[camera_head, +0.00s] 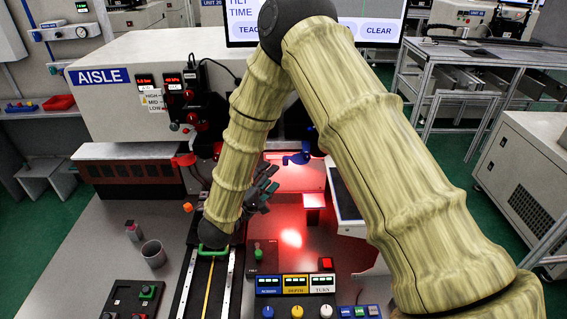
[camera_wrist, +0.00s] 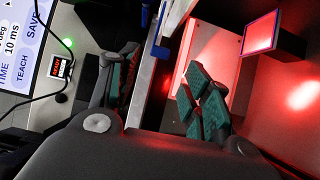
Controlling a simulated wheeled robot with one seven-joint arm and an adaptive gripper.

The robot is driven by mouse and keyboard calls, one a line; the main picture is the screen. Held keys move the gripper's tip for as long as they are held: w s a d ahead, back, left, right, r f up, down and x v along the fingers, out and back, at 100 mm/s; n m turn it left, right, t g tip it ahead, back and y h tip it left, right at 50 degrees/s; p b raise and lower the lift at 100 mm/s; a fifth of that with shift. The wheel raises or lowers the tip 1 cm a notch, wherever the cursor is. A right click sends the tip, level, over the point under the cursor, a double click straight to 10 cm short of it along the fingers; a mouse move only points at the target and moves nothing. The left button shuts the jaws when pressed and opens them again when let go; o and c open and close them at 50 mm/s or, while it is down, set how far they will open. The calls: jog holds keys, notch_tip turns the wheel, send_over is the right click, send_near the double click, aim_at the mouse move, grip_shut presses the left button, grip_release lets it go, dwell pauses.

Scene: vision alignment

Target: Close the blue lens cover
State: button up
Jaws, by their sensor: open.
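A small blue part (camera_head: 297,159), which looks like the lens cover, sits at the back of the red-lit work area in the head view. A blue piece (camera_wrist: 159,48) shows above the fingers in the wrist view; I cannot tell for sure that it is the same part, or how far the cover is open. My gripper (camera_head: 266,187) is at the left of the red-lit area, in front and to the left of the blue part. Its dark green finger pads are spread apart and empty in the wrist view (camera_wrist: 160,95). It appears clear of the blue part.
A red-lit square block (camera_head: 314,201) stands right of my gripper. A green-handled rail (camera_head: 213,251) runs at the left front. A control panel with displays and knobs (camera_head: 296,285) is in front. A grey cup (camera_head: 153,254) stands on the left table.

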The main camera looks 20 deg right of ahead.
aim_at(284, 163)
jog(key=p+x, duration=0.2)
jog(key=x, duration=0.6)
jog(key=shift+w+d, duration=0.1)
jog(key=shift+d, duration=0.15)
grip_shut()
